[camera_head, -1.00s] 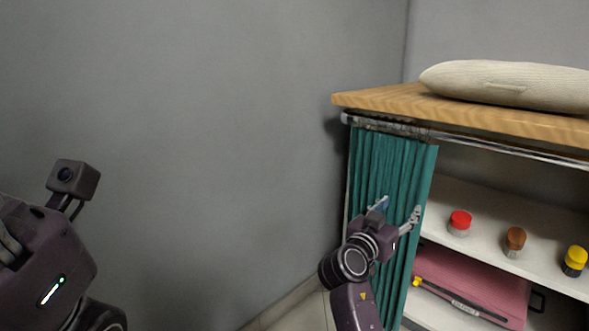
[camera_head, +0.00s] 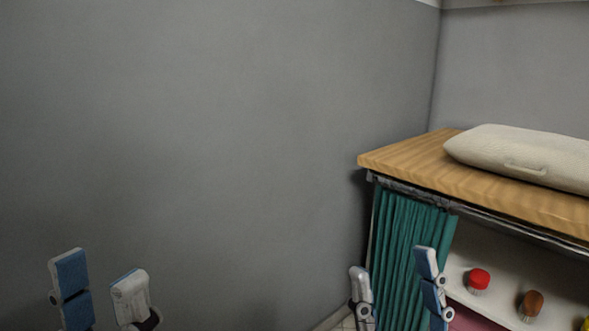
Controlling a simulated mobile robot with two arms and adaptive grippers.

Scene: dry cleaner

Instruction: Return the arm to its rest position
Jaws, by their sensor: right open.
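My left gripper (camera_head: 101,289) is at the bottom left. Its two blue-padded fingers point up and stand apart with nothing between them, in front of the grey wall. My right gripper (camera_head: 396,290) is at the bottom, right of the middle. Its fingers also point up and are spread apart and empty, with the green curtain showing behind the gap. I cannot tell how far the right fingers are from the curtain. Both arms are mostly hidden below the picture's lower edge.
A wooden-topped cabinet (camera_head: 413,159) stands at the right with a pale cushion-like bundle (camera_head: 530,160) on top. A green curtain (camera_head: 405,245) hangs at its left end. Its shelf holds red-capped (camera_head: 479,281) and brown-capped (camera_head: 531,304) containers. The grey wall (camera_head: 200,150) at left is bare.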

